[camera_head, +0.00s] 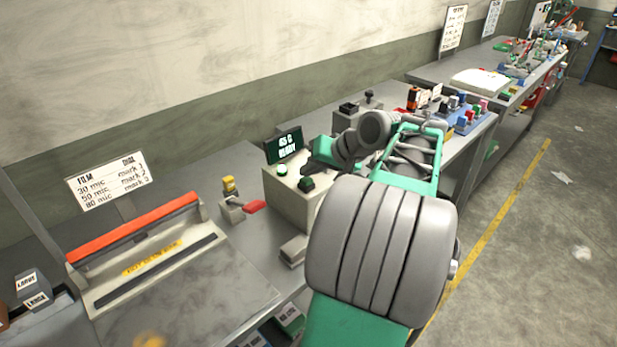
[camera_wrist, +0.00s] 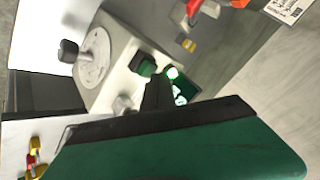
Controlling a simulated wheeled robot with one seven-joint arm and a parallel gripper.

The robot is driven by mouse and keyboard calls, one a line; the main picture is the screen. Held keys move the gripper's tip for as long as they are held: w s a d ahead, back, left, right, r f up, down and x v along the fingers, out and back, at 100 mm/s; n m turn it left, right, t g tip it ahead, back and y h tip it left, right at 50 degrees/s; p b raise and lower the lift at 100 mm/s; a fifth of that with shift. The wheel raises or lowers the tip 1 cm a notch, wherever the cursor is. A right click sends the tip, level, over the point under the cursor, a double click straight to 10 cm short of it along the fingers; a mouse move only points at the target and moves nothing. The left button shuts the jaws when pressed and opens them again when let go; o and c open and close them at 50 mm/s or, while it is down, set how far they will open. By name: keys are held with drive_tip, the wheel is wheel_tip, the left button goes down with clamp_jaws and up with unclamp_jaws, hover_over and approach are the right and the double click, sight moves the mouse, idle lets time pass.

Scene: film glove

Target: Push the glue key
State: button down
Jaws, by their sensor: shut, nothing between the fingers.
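The glue key, a dark green block button (camera_head: 306,184), sits on the top of a pale grey control box (camera_head: 289,201). The key also shows in the wrist view (camera_wrist: 146,66). A round lit green lamp (camera_head: 282,169) is beside it, and the box's display (camera_head: 285,147) reads "45 C READY". My gripper (camera_head: 314,163) is above the box, close to the key. In the wrist view its dark fingers (camera_wrist: 157,90) are shut and empty, with the tips just beside the key. I cannot tell whether they touch it. My arm hides the right part of the box.
A red-barred sealer (camera_head: 135,262) stands left on the grey bench, with a red-handled lever (camera_head: 254,206) between it and the box. Small coloured parts (camera_head: 467,111) crowd the bench beyond my arm. The wall is behind; open floor lies right.

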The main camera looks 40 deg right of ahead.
sight(309, 180)
drive_tip(key=shift+f, duration=0.35)
idle(0.3)
drive_tip(key=shift+r+p, duration=0.6)
wheel_tip(309, 180, up, 6)
drive_tip(key=p, duration=0.5)
drive_tip(key=shift+p, duration=0.4)
